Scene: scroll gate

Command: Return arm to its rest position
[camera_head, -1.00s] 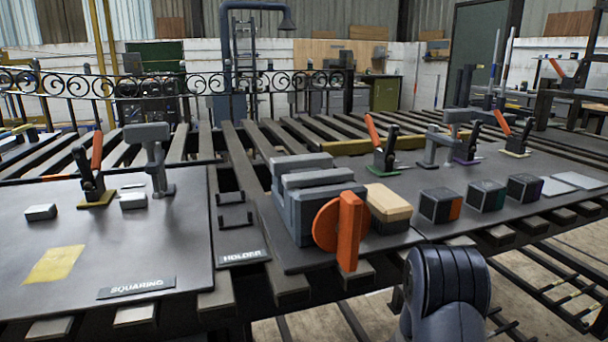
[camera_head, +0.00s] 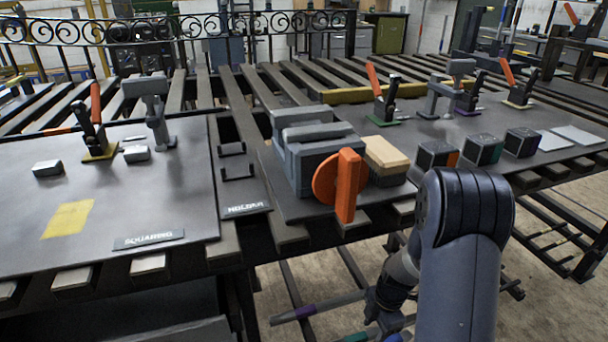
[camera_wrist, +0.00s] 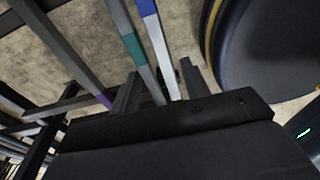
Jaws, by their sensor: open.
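My arm (camera_head: 465,255) shows at the lower right of the head view, in front of the workbench, bent down with its wrist (camera_head: 400,278) below the bench's front edge. In the wrist view my gripper (camera_wrist: 160,88) is open, its two dark fingers apart with nothing clamped between them. Bars with purple (camera_wrist: 105,100), teal (camera_wrist: 132,47) and blue (camera_wrist: 147,8) bands lie beyond the fingers. Their gap from the fingers is hard to judge.
The slatted bench holds a grey vise with an orange handle (camera_head: 346,187), a tan-topped block (camera_head: 386,155), a holder plate (camera_head: 247,209) and a squaring plate (camera_head: 150,240). Toggle clamps stand on both sides. In the wrist view a dark rounded body (camera_wrist: 265,50) is close at the right.

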